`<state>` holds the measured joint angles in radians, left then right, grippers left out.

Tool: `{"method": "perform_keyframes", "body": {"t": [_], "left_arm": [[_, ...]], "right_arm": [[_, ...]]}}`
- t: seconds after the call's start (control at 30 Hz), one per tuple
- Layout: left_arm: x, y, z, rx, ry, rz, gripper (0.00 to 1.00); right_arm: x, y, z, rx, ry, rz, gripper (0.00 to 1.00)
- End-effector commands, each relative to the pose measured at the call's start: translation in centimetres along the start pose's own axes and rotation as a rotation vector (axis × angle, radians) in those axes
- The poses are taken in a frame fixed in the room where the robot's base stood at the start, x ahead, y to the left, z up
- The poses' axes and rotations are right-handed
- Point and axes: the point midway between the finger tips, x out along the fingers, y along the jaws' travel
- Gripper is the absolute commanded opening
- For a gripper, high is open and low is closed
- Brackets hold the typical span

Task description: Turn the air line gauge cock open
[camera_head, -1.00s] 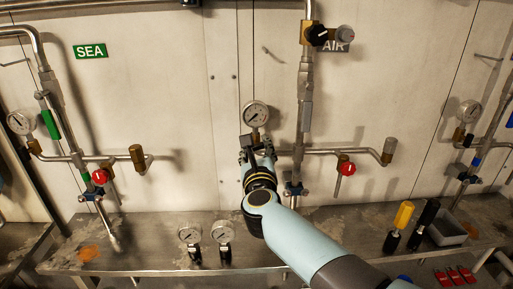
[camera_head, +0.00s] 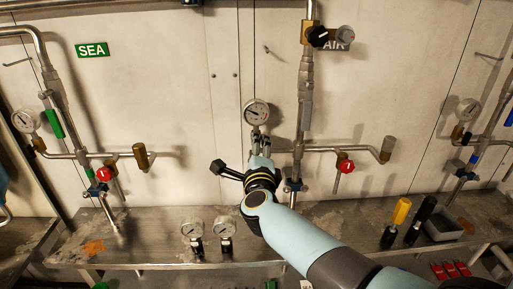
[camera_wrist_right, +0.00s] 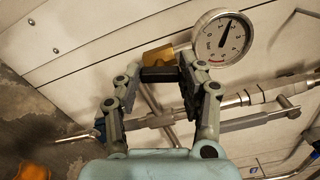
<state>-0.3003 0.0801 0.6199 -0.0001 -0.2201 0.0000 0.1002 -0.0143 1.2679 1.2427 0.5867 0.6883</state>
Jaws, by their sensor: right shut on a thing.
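My right gripper (camera_wrist_right: 162,76) is shut on this handle, one finger at each end. In the head view my right gripper (camera_head: 261,143) largely hides the cock. My left gripper is not in view.
A red-handled valve (camera_head: 346,166) is on the branch to the right. A black knob (camera_head: 317,36) sits high on the upright pipe. Two loose gauges (camera_head: 222,227) and yellow and black handled tools (camera_head: 402,212) stand on the steel bench (camera_head: 150,250).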

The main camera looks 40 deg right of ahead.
Motion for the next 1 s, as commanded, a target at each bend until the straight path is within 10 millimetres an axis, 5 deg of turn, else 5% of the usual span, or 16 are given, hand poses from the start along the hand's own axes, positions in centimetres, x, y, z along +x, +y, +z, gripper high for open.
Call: {"method": "perform_keyframes", "body": {"t": [0.43, 1.0], "left_arm": [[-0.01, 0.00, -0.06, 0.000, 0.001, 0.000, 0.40], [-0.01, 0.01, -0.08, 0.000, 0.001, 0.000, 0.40]], "right_arm": [[-0.04, 0.18, 0.03, -0.273, -0.001, 0.002, 0.08], [-0.06, 0.24, 0.01, -0.334, -0.001, 0.003, 0.08]]}}
